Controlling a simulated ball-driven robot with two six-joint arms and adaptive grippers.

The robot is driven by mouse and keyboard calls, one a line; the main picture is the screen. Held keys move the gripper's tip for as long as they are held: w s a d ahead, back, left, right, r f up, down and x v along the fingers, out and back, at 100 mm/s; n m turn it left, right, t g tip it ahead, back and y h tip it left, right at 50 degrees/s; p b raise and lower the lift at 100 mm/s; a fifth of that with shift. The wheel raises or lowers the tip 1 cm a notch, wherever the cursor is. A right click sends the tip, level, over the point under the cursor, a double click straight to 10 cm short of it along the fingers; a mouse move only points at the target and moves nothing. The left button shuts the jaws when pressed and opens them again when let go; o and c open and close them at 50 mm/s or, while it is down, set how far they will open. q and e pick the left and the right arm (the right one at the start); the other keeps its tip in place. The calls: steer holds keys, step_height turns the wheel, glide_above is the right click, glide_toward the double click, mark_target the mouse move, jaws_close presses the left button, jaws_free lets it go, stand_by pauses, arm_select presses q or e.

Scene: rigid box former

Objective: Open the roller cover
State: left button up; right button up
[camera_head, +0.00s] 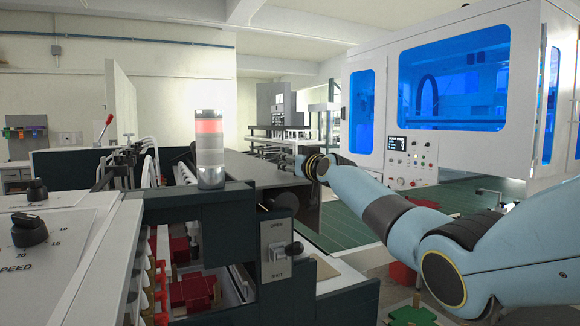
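The roller cover appears to be the dark grey flat panel (258,170) on top of the machine, just right of the signal lamp. It slopes slightly and its right edge is by my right gripper. My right arm comes in from the right, and its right gripper (297,163) is small and dark at that edge. I cannot tell whether the fingers touch the panel or how far apart they are. My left gripper is not in view.
A signal lamp (210,150) with a red band stands upright on the machine. A lever switch plate (278,252) marked OPEN is on the front. A control panel with knobs (35,228) is at the left. A white cabinet with blue windows (455,75) stands at the right.

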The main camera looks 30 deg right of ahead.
steer(key=shift+w, duration=0.65)
jaws_close()
